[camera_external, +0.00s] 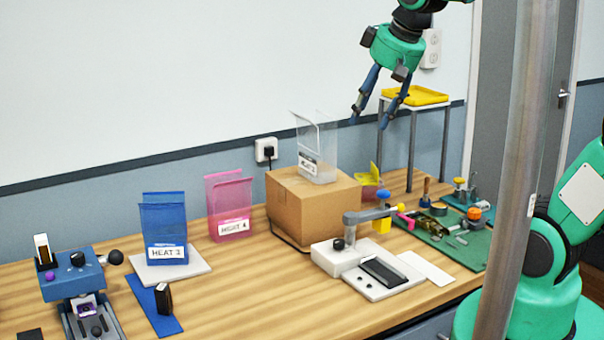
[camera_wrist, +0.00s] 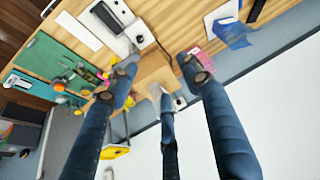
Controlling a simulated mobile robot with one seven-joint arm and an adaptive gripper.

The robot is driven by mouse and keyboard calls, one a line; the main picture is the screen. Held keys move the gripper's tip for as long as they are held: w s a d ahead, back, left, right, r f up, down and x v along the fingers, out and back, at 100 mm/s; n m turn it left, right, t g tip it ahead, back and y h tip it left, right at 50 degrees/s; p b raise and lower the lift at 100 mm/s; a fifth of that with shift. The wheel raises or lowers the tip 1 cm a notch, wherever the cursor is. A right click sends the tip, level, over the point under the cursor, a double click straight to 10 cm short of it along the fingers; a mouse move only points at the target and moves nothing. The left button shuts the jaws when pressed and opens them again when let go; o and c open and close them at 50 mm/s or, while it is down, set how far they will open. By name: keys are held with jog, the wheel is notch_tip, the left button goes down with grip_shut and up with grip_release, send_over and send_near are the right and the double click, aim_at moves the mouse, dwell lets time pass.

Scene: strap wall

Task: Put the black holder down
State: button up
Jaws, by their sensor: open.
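A small black holder (camera_external: 164,298) stands upright on a blue strip (camera_external: 154,306) at the front left of the table. It is the black piece I take for the holder; a flat black block (camera_external: 384,272) also lies on the white device (camera_external: 345,262). My gripper (camera_external: 372,112) is open and empty, high above the back of the table, right of the cardboard box and well away from the black holder. In the wrist view my gripper's fingers (camera_wrist: 158,84) are spread with nothing between them. A dark shape near that view's top edge may be the holder; I cannot tell.
A clear pouch (camera_external: 318,152) stands on the cardboard box (camera_external: 310,205). Blue (camera_external: 164,232) and pink (camera_external: 230,205) labelled pouches stand left of it. A blue machine (camera_external: 75,282) is at far left, a green mat (camera_external: 470,250) with tools at right. Bare wood shows at front centre.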

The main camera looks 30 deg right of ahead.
jog(key=s+d+m+h, duration=0.1)
jog(key=s+d+m, duration=0.1)
jog(key=s+d, duration=0.6)
jog(key=s, duration=0.4)
jog(key=shift+s+d+t, duration=0.15)
jog(key=shift+d+t, duration=0.2)
jog(key=shift+t, duration=0.05)
jog(key=shift+f+b, duration=0.25)
jog(key=shift+b, duration=0.05)
dwell(0.4)
